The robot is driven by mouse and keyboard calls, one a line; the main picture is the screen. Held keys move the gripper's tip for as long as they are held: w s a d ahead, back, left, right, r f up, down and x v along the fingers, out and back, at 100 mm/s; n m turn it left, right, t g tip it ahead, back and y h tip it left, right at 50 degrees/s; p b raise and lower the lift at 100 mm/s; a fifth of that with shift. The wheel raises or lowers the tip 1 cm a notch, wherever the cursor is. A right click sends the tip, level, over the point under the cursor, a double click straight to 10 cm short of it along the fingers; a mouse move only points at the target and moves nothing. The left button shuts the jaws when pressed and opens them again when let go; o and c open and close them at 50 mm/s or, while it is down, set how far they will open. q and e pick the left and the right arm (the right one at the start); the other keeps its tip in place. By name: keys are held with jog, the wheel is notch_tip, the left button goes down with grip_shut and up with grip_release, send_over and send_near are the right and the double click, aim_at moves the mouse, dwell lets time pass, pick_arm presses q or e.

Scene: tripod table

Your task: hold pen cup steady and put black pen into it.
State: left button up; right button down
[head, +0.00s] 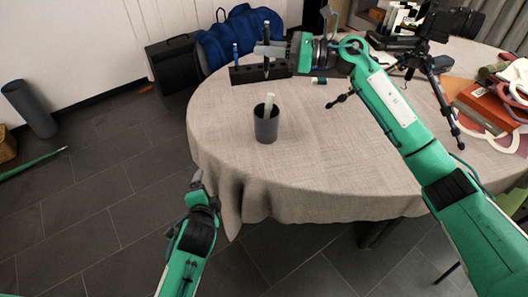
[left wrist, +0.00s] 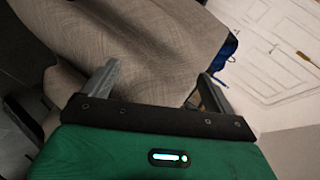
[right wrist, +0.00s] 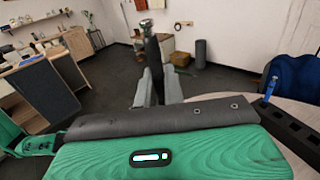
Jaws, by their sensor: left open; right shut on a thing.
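The dark grey pen cup (head: 266,128) stands upright on the table with a pale stick-like item (head: 269,104) in it. My right gripper (head: 268,50) is shut on the upright black pen (head: 267,32), behind the cup at the black pen rack (head: 246,75). In the right wrist view the black pen (right wrist: 152,48) shows a silvery top between the fingers; its lower end is hidden there. I cannot tell whether its lower end is in the rack. My left gripper (head: 197,180) is open and empty, off the table's front left edge, apart from the cup.
A blue pen (head: 235,52) stands in the rack's left part. The round table (head: 330,160) has free cloth around the cup. A black tripod (head: 440,85) and books (head: 490,105) occupy the right side. A blue bag (head: 235,35) is behind the table.

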pick_arm(q)
jog(key=w+d+r+m+t, duration=0.3)
jog(key=w+r+m+t, duration=0.15)
jog(key=r, duration=0.45)
jog(key=m+h, duration=0.2)
jog(key=m, duration=1.4)
send_near(267, 123)
jog(key=shift+t, duration=0.35)
jog(key=f, duration=0.1)
jog(key=w+a+f, duration=0.1)
jog(key=w+f, duration=0.1)
jog(key=f, duration=0.1)
jog(key=shift+a+f, duration=0.15)
jog(key=shift+a, duration=0.05)
jog(key=shift+d+f+m, duration=0.1)
jog(key=shift+d+m, duration=0.45)
jog(key=shift+m, duration=0.5)
jog(key=shift+w+d, duration=0.15)
jog(key=shift+w, duration=0.3)
jog(key=w, duration=1.1)
jog(key=shift+d, duration=0.25)
jog(key=shift+c, duration=0.4)
